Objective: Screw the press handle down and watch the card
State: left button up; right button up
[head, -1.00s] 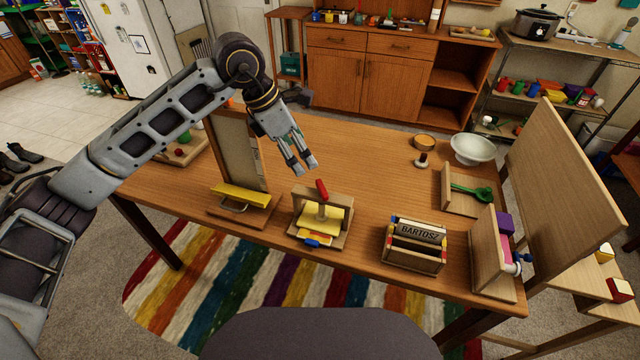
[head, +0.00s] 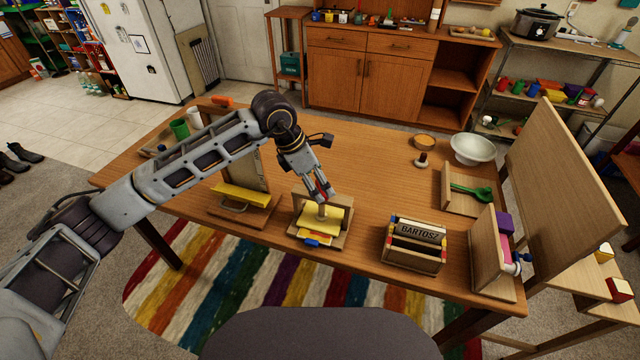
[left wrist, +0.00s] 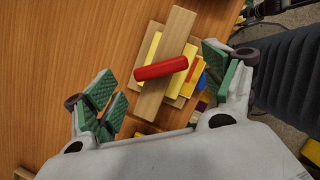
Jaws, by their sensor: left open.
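The press (head: 338,224) stands near the table's front edge, a wooden frame with a crossbar and a screw. Its red handle (left wrist: 161,68) lies across the top of the crossbar (left wrist: 165,62) in the left wrist view. A yellow card or plate (head: 334,217) shows under the crossbar, with blue and yellow pieces at the front. My left gripper (head: 322,192) is open just above the handle, pointing down. In the left wrist view its green-padded fingers (left wrist: 163,92) are spread on either side of the handle, apart from it. My right gripper is not in view.
A card box marked BARTOSZ (head: 417,242) stands right of the press. A wooden stand with a yellow bar (head: 241,195) is to the left. A tray with a green spoon (head: 472,191) and a white bowl (head: 472,149) are further right. The table middle behind the press is clear.

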pick_arm(q)
jog(key=shift+x, duration=1.05)
jog(key=c, duration=1)
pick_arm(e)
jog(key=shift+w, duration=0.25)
pick_arm(q)
jog(key=shift+w+f+m+g+b, duration=0.1)
jog(key=shift+m+g+b, duration=0.2)
jog(key=shift+m+b, duration=0.75)
jog(key=shift+m+g+b, duration=0.3)
jog(key=shift+m+b, duration=0.35)
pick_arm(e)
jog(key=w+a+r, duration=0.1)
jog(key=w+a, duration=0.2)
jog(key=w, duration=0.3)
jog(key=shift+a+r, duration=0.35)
